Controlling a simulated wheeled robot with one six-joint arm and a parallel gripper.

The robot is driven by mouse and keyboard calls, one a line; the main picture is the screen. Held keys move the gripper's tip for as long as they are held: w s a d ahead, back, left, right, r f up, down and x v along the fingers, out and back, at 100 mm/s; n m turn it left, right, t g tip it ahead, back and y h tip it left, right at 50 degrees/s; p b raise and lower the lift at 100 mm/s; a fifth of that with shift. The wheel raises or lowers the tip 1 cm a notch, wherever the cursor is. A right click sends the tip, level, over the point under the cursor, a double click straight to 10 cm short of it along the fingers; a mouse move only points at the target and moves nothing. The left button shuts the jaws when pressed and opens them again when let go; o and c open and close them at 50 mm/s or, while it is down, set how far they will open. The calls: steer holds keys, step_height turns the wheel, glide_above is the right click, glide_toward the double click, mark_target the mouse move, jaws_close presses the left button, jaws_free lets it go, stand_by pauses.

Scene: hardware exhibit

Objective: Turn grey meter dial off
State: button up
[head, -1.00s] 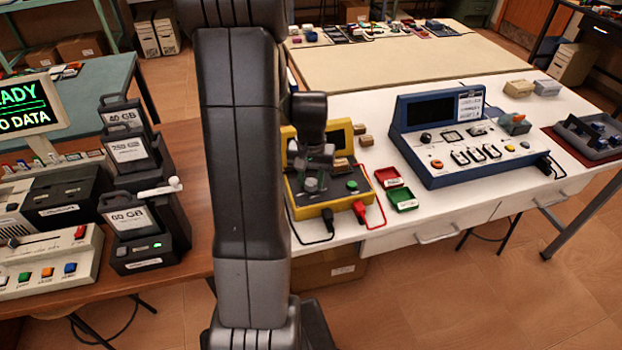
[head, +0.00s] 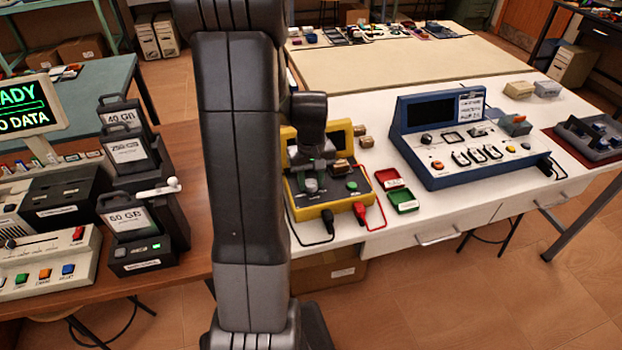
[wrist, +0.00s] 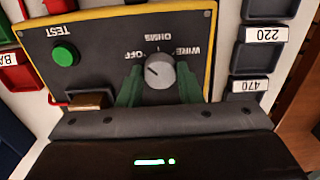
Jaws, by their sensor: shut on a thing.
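The yellow-framed meter (head: 330,203) stands on the white table in the head view, partly behind my arm. Its grey dial (wrist: 160,71) is near the middle of the upside-down wrist view, beside the printed words OHMS, OFF and WIRE. The dial also shows in the head view (head: 311,185). My gripper (wrist: 158,82) has one green finger on each side of the dial and is shut on it. A green TEST button (wrist: 65,54) sits on the same panel.
Red and black leads plug into the meter's front. Red and green trays (head: 404,200) lie to its right, then a blue console (head: 470,170). In the wrist view, labelled dark trays (wrist: 256,58) flank the meter.

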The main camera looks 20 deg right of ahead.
mark_target(311, 182)
steer(key=o, duration=1)
steer(key=shift+r, duration=0.1)
step_height(311, 182, up, 14)
steer(key=shift+f, duration=0.15)
steer(key=shift+f, duration=0.15)
step_height(311, 182, down, 14)
steer(key=shift+r, duration=0.2)
stand_by(0.3)
